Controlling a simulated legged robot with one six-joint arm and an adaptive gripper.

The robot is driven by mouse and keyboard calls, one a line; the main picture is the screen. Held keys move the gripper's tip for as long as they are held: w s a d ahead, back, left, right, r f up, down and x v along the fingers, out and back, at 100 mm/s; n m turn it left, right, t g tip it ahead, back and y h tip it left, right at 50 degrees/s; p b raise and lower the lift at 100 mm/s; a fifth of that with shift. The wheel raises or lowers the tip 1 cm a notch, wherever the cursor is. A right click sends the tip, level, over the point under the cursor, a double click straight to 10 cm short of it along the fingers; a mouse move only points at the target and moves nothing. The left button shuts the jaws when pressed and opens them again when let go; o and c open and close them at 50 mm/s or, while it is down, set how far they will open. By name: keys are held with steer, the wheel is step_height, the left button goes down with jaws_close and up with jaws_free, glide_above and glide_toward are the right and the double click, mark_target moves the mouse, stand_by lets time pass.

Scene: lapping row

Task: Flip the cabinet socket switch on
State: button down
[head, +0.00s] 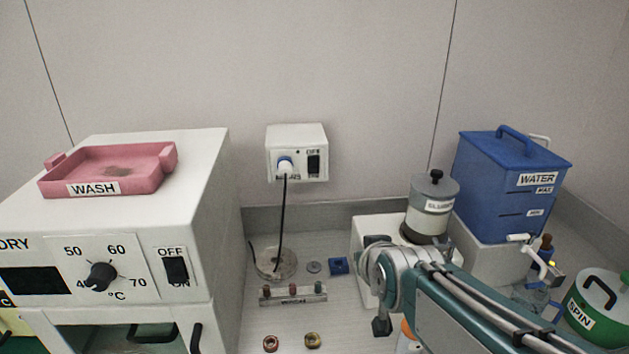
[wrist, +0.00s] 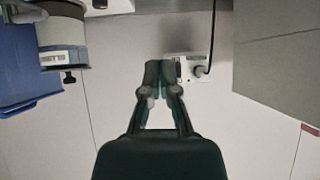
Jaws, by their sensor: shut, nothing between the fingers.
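The white wall socket (head: 296,142) is mounted on the back wall to the right of the drying cabinet (head: 222,215). Its black rocker switch (head: 314,163) is at its right side, with a label reading OFF above it. A white plug (head: 285,164) with a black cable sits at its left. The wrist view is upside down; there the socket (wrist: 192,80) shows beside my gripper's tips. My gripper (wrist: 160,70) is shut and empty, its fingertips overlapping the socket's edge in that picture and partly covering the switch area. I cannot tell whether they touch it. In the head view my gripper is not clearly seen.
A pink WASH tray (head: 115,153) lies on the cabinet, which has its own OFF/ON switch (head: 175,270). A blue water tank (head: 500,180) and a grey canister (head: 433,192) stand right. Small parts and a rack (head: 292,296) lie on the bench below the socket.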

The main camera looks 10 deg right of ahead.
mark_target(313, 169)
steer(key=w+a+t, duration=0.3)
steer(key=w+t, duration=0.4)
steer(key=w, duration=0.8)
step_height(313, 169, down, 7)
steer(key=w+a+t, duration=0.2)
steer(key=t, duration=0.5)
steer(key=shift+w+a+t+h, duration=0.25)
steer(key=shift+t+h, duration=0.05)
steer(key=shift+t, duration=0.1)
steer(key=shift+r, duration=0.1)
steer(key=x, duration=0.4)
steer(key=w+f+x, duration=0.1)
steer(key=x, duration=0.7)
steer(key=shift+w+f, duration=0.1)
steer(key=shift+f, duration=0.25)
steer(key=shift+w, duration=0.6)
steer(key=shift+w, duration=0.1)
